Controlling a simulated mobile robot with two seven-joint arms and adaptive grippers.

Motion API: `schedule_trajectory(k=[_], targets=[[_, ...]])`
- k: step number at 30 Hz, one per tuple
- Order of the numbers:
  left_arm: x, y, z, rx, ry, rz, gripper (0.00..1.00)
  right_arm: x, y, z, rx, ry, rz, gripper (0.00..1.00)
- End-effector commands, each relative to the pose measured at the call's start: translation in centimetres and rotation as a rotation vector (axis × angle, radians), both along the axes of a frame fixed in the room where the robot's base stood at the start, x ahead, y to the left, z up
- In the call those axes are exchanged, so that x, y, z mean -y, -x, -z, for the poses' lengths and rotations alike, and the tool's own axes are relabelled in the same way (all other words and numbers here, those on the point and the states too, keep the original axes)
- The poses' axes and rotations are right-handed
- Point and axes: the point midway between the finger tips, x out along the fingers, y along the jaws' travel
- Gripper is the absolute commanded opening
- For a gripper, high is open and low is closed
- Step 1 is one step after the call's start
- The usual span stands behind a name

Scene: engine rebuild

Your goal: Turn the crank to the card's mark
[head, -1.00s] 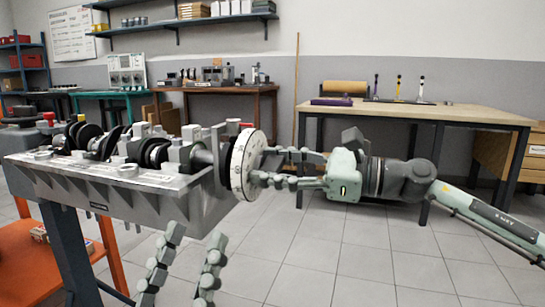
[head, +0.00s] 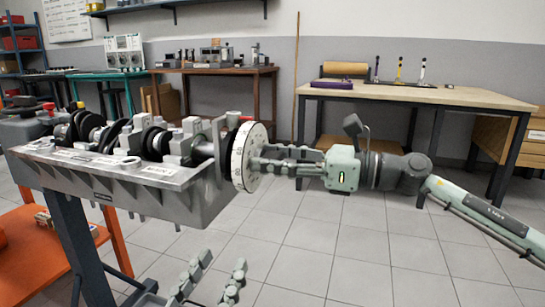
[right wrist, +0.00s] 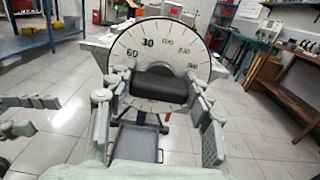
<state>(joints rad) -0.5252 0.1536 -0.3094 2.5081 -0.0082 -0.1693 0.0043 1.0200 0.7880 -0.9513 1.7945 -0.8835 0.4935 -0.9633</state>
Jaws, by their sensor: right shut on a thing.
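The engine block (head: 150,190) stands on a stand at the left with the crankshaft (head: 150,140) lying along its top. A white dial disc (head: 247,157) with tick marks sits at the crank's right end; its face shows in the right wrist view (right wrist: 150,32), with 30 and 60 readable. My right gripper (head: 258,158) reaches the dial's face from the right. Its fingers (right wrist: 158,92) are shut on a black crank handle (right wrist: 160,86) in front of the dial. My left gripper (head: 222,265) is low in front of the block, fingers apart and empty. I cannot make out a card's mark.
An orange cart (head: 30,250) stands at the lower left. A wooden bench (head: 430,95) with several upright tools is at the back right, another bench (head: 215,70) behind the block. The tiled floor (head: 330,250) in between is clear.

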Motion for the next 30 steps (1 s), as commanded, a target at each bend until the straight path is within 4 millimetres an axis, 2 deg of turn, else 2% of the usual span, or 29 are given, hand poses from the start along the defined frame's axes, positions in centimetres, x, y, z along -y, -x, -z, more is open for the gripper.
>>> schedule_trajectory(k=[2, 3, 8, 16, 20, 23, 30], targets=[[0.0, 0.0, 0.0, 0.000, 0.000, 0.000, 0.40, 0.0, 0.0, 0.0, 0.000, 0.000, 0.001, 0.22], [0.0, 0.0, 0.0, 0.001, 0.000, 0.000, 0.40, 0.0, 0.0, 0.0, 0.001, 0.000, 0.001, 0.53], [0.0, 0.0, 0.0, 0.001, 0.000, 0.000, 0.40, 0.0, 0.0, 0.0, 0.001, 0.000, 0.001, 0.72], [0.0, 0.0, 0.0, 0.001, 0.000, 0.000, 0.40, 0.0, 0.0, 0.0, 0.001, 0.000, 0.001, 0.72], [0.0, 0.0, 0.0, 0.000, 0.000, 0.000, 0.40, 0.8, 0.2, 0.0, 0.000, 0.000, 0.002, 0.72], [0.0, 0.0, 0.0, 0.001, 0.000, 0.000, 0.40, 2.3, 0.7, 0.1, 0.000, 0.001, 0.003, 0.72], [0.0, 0.0, 0.0, 0.001, 0.000, 0.000, 0.40, 7.2, 2.3, 0.2, -0.003, 0.002, 0.003, 0.72]])
